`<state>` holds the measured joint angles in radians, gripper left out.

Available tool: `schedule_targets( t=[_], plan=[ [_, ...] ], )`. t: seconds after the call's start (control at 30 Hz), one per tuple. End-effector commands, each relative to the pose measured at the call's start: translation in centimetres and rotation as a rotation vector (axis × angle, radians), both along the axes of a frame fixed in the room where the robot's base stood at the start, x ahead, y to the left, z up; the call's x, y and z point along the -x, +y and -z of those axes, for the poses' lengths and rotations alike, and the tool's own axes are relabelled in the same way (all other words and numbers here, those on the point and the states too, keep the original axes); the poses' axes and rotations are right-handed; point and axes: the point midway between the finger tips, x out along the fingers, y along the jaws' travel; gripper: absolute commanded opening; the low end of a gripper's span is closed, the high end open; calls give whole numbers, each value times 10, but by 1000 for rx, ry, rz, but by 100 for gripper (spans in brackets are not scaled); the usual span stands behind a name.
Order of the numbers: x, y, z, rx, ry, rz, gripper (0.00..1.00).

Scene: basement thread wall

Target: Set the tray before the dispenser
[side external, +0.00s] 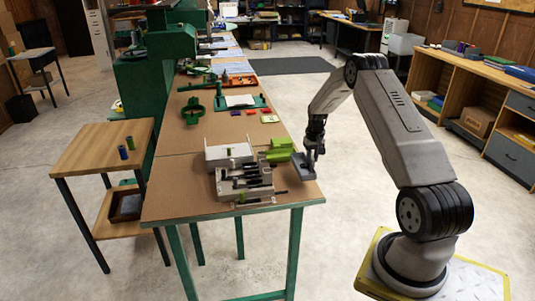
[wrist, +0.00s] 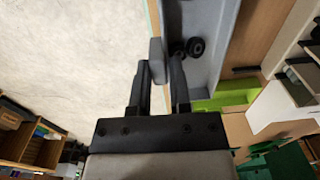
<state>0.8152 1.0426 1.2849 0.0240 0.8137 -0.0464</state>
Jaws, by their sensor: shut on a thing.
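A grey tray (side external: 303,167) is at the right edge of the brown worktable, near its front right corner. In the wrist view the tray (wrist: 215,20) has black round pieces (wrist: 195,46) in it. My gripper (side external: 314,158) is shut on the tray's near wall, with one finger on each side in the wrist view (wrist: 158,72). I cannot tell whether the tray touches the table. A lime-green block (side external: 279,150) stands just left of the tray. A pale grey unit with slots (side external: 244,180) stands further left. Which one is the dispenser is not clear.
A white open box (side external: 229,155) stands behind the slotted unit. A green clamp-like tool (side external: 192,110) and small coloured pieces (side external: 252,112) lie further back on the worktable (side external: 190,150). A small side table (side external: 100,150) with two spools stands left. Open floor lies right of the worktable.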

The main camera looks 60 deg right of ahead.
Motion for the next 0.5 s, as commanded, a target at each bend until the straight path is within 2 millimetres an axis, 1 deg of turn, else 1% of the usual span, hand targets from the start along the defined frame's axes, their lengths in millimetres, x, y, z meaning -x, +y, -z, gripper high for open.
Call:
schedule_targets(
  t=[0.27, 0.5],
  plan=[
    [0, 0, 1, 0, 0, 0, 0],
    [0, 0, 6, -1, 1, 0, 0]
  ],
)
